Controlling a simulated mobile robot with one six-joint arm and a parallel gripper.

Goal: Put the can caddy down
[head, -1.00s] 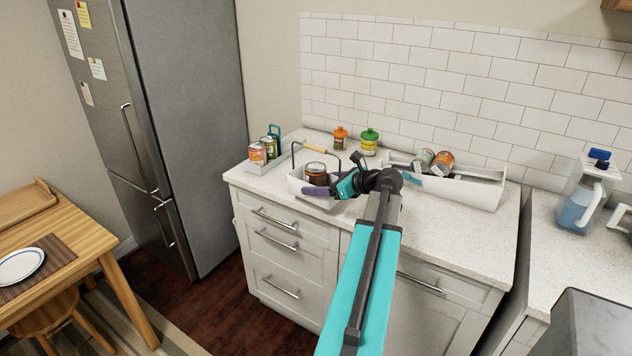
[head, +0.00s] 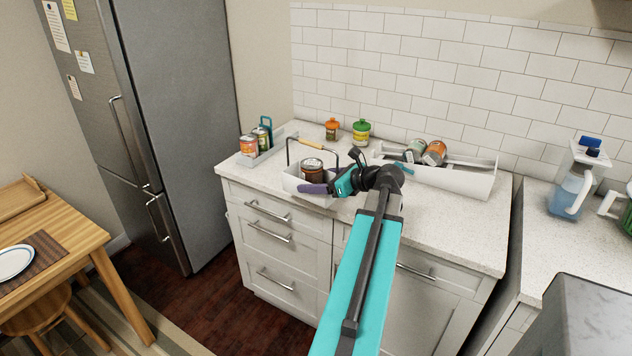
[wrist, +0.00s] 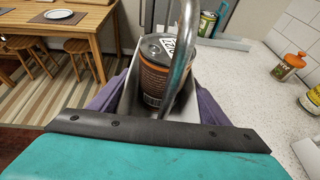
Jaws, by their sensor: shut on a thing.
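The can caddy (head: 293,184) is a pale open box with a dark wire handle and a wooden grip. It appears upright at the front of the counter. A dark brown can (head: 312,168) stands inside it. My gripper (head: 318,189) is shut on the caddy's near side, with purple fingers around it. In the wrist view the caddy (wrist: 134,92) lies between the fingers, with the can (wrist: 160,75) and a metal handle bar above it. The caddy's underside is hidden, so I cannot tell if it touches the counter (head: 420,222).
A tray (head: 268,155) with cans stands behind left. An orange-lidded jar (head: 332,130) and a green-lidded jar (head: 361,132) stand by the wall. A long white bin (head: 465,182) with cans is at right. The counter's front edge is close to the caddy.

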